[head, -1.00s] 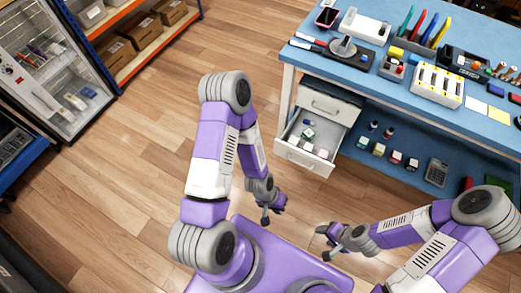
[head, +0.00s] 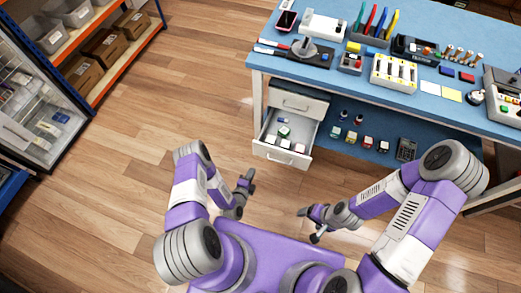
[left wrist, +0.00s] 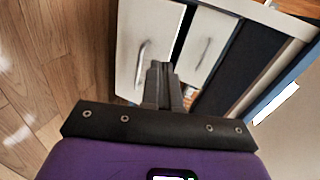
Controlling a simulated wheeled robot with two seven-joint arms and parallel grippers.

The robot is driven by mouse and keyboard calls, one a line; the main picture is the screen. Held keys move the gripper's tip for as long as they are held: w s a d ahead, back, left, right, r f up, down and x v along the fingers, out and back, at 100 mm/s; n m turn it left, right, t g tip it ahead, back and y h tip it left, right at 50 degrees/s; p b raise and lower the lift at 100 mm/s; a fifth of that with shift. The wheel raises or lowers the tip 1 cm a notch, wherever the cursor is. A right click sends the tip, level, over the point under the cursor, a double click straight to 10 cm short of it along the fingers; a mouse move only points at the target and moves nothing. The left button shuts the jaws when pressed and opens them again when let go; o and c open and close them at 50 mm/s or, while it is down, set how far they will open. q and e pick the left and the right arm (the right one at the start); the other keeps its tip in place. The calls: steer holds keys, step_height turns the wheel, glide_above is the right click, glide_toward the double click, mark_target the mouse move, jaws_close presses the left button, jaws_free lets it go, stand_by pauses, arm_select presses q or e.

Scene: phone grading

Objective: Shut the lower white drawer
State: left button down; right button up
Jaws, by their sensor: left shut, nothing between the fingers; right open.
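The lower white drawer (head: 281,156) stands pulled out of the cabinet under the blue workbench, with several small containers inside. Above it, the upper white drawer (head: 298,103) is shut. My left gripper (head: 249,175) is shut and empty, in front of the lower drawer and a little to its left, apart from it in the head view. In the left wrist view my shut fingers (left wrist: 161,70) point toward the lower drawer's front (left wrist: 130,45) and its metal handle; contact cannot be told there. My right gripper (head: 306,224) is open and empty, farther back from the drawer.
The blue workbench (head: 330,72) carries tools, trays and small parts. Several small jars (head: 352,136) and a calculator (head: 406,149) sit on the lower shelf right of the drawer. A shelf with cardboard boxes (head: 102,47) stands at the far left. The wooden floor between is clear.

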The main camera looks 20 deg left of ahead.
arm_select(q)
steer(key=b, duration=0.6)
glide_toward(263, 146)
steer(key=shift+m, duration=0.3)
steer(key=x, duration=0.2)
steer(key=f+x, duration=0.1)
steer(key=x, duration=0.2)
steer(key=shift+w+f, duration=0.1)
steer(key=shift+f, duration=0.05)
steer(key=shift+w, duration=0.6)
